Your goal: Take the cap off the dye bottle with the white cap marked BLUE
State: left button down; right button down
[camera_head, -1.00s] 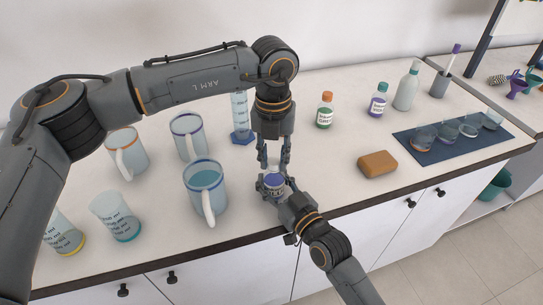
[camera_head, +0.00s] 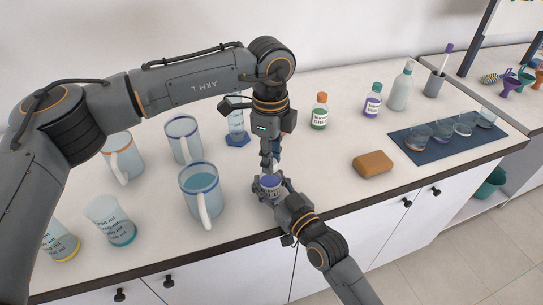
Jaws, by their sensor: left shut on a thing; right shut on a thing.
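The dye bottle (camera_head: 271,186), small with a blue-violet band, is upright near the counter's front edge. My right gripper (camera_head: 271,190) comes in from the front right and is shut around the bottle's body. My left gripper (camera_head: 269,167) points straight down above it, its fingers closed on the bottle's white cap, which they mostly hide. I cannot tell whether the cap is still on the neck or loose. The bottle's lettering is not readable here.
Jugs (camera_head: 201,190) and a cup (camera_head: 109,220) stand to the left. A cylinder (camera_head: 237,130) is behind. An orange-capped bottle (camera_head: 320,112), a purple bottle (camera_head: 372,101) and a sponge (camera_head: 372,164) are to the right. A blue mat (camera_head: 423,152) holds several small bowls.

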pick_arm(q)
jog(key=c, duration=1.1)
grip_release()
jog(key=shift+w+a, duration=0.1)
jog(key=shift+w, duration=0.25)
pick_arm(e)
jog(key=shift+s+a+r, duration=0.1)
jog(key=shift+s+a, duration=0.05)
jog(key=shift+a, duration=0.1)
pick_arm(q)
jog(key=shift+s, duration=0.1)
